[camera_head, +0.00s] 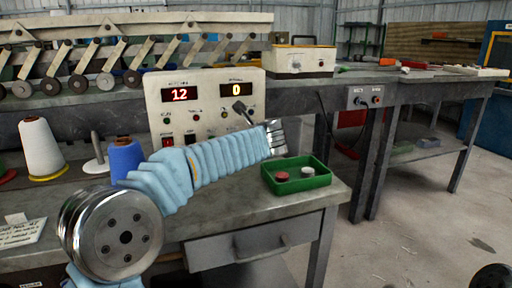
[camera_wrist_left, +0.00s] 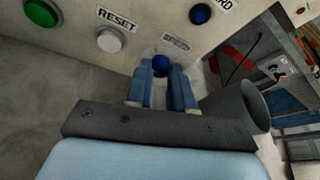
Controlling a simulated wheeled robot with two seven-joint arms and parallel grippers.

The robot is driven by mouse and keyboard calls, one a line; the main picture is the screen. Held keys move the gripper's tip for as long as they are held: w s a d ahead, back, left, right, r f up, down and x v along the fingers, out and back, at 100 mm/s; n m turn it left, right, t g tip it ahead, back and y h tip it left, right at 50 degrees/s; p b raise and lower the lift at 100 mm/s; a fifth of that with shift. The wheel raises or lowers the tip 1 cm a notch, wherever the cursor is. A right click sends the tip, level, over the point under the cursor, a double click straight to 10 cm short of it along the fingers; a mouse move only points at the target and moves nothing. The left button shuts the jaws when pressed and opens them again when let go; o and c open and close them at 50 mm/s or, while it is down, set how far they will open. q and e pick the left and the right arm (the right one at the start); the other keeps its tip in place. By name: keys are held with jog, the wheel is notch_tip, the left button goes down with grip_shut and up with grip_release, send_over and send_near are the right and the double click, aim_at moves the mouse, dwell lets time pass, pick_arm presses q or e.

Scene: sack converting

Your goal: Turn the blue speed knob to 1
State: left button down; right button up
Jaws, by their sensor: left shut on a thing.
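The blue speed knob (camera_wrist_left: 161,61) sits on the control panel below a small, blurred label. In the left wrist view the two fingers of my left gripper (camera_wrist_left: 162,75) are shut on it from both sides. In the head view the control panel (camera_head: 207,84) stands on the workbench, with red displays reading 1.2 on the left (camera_head: 180,94) and 0 on the right (camera_head: 237,90). My left arm reaches across in front of it, and the dark gripper end (camera_head: 242,109) is at the panel's right part. The knob's pointer and scale are not readable. My right gripper is not in view.
The bench holds a white thread cone (camera_head: 40,148), a blue spool (camera_head: 125,158) and a green tray (camera_head: 297,182) with small caps. Floor at right is mostly clear.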

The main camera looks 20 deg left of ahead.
pick_arm(q)
jog(key=n+b, duration=0.1)
jog(key=b, duration=0.1)
jog(key=f+n+t+h+b, duration=0.1)
jog(key=b, duration=0.2)
jog(key=shift+s+a+n, duration=0.15)
jog(key=shift+n, duration=0.15)
jog(key=n+t+b, duration=0.1)
jog(key=b, duration=0.3)
jog(key=n+t+h+b, duration=0.1)
jog(key=n+b, duration=0.1)
jog(key=b, duration=0.1)
jog(key=shift+a+f+n+b, duration=0.1)
jog(key=shift+f+n+b, duration=0.05)
jog(key=shift+n+b, duration=0.2)
jog(key=shift+r+n+t+b, duration=0.2)
jog(key=shift+n+t+b, duration=0.2)
jog(key=shift+n+b, duration=0.45)
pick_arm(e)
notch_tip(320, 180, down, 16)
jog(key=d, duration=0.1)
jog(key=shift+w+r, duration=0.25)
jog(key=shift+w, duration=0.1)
pick_arm(q)
jog(key=c, duration=1)
grip_release()
jog(key=shift+s, duration=0.1)
